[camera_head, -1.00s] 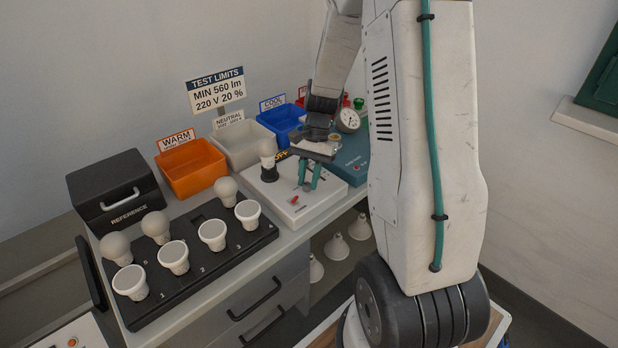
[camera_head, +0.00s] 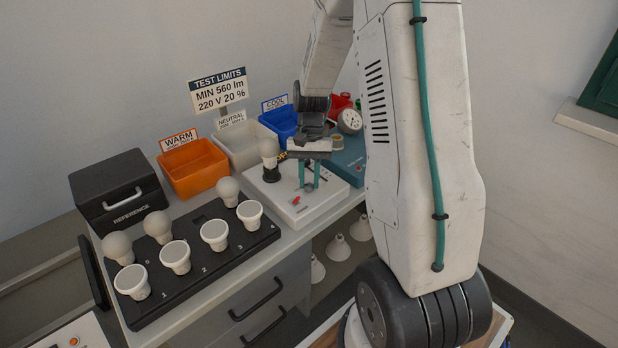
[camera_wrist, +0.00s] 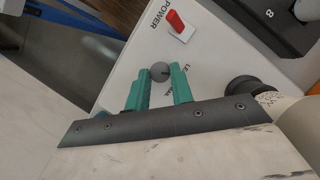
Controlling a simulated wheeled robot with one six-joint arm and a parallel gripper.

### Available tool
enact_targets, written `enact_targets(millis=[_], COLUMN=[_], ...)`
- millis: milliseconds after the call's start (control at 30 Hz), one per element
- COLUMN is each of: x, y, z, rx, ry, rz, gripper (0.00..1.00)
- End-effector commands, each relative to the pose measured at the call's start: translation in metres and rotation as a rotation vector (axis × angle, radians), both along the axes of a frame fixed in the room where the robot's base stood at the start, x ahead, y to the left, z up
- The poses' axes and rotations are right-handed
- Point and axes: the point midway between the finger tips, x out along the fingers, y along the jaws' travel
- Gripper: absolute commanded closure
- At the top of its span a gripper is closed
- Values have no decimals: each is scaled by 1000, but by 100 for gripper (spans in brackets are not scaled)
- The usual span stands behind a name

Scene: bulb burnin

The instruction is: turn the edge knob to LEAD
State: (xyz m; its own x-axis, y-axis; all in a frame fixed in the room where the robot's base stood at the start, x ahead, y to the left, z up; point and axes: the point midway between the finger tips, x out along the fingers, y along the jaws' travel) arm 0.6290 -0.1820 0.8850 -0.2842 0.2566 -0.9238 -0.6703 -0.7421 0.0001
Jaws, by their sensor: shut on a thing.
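The edge knob (camera_wrist: 160,72) is a small round grey knob with a dark pointer mark, on the white tester panel (camera_wrist: 128,62). My gripper (camera_wrist: 160,75) has its two teal fingers on either side of the knob and is shut on it. Lettering beside the knob is partly hidden by the right finger, so the full labels cannot be read. In the head view my gripper (camera_head: 309,186) points down onto the white tester (camera_head: 286,210), and the knob is hard to make out between the fingertips.
A red power switch (camera_wrist: 176,22) sits close to the knob. A teal device (camera_head: 350,160) with a gauge (camera_head: 349,121) is to the right. A black bulb rack (camera_head: 190,275) lies to the left.

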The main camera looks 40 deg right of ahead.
Motion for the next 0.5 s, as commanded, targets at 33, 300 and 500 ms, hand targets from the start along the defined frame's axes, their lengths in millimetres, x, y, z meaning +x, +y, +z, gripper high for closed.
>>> enact_targets(millis=[33, 300, 500], x=[1, 1, 0], y=[0, 0, 0], z=[1, 0, 0], rx=[0, -1, 0], ry=[-2, -2, -1], rz=[1, 0, -1], gripper=[100, 55, 55])
